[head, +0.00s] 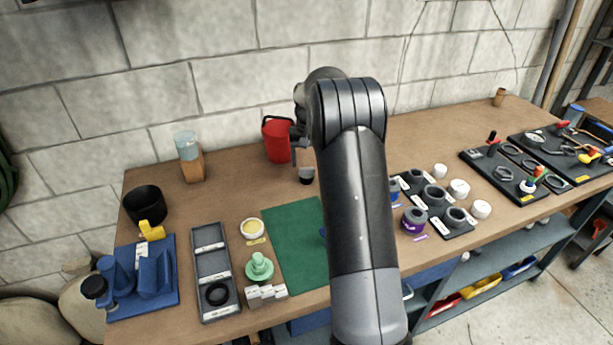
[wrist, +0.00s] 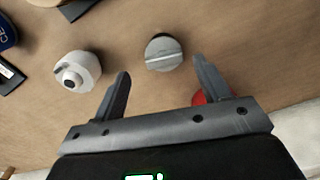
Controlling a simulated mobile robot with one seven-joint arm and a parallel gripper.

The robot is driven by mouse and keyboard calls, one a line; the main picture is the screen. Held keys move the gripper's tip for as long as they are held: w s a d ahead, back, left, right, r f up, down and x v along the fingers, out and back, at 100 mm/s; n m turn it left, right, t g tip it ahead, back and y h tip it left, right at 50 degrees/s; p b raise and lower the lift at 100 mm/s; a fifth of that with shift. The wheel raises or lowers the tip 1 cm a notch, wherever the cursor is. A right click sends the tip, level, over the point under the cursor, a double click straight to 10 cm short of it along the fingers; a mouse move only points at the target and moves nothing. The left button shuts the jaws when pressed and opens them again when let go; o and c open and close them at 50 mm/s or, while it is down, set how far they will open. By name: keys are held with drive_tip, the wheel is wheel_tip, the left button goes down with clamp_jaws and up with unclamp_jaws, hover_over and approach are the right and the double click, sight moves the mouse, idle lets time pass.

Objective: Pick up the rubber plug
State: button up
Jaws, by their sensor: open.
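A round grey piece (wrist: 164,52) with a raised bar across its top stands on the wooden bench in the wrist view; it is probably the rubber plug. In the head view it seems to be the small dark piece with a pale top (head: 306,176), beside my arm. My gripper (wrist: 161,68) is open and empty. In the wrist view its fingertips lie on either side of the grey piece's near edge, with no visible contact. In the head view my arm hides most of my gripper.
A white cylinder with a dark-ringed knob (wrist: 78,72) stands left of my fingers in the wrist view. A red bucket (head: 278,140) stands close by against the block wall. A green mat (head: 293,235) and a green stepped piece (head: 260,268) lie nearer the front edge.

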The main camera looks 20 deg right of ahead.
sight(307, 168)
drive_tip(key=f, duration=0.5)
drive_tip(key=shift+w+a, duration=0.1)
drive_tip(key=shift+a, duration=0.1)
drive_tip(key=shift+c, duration=0.6)
drive_tip(key=c, duration=0.9)
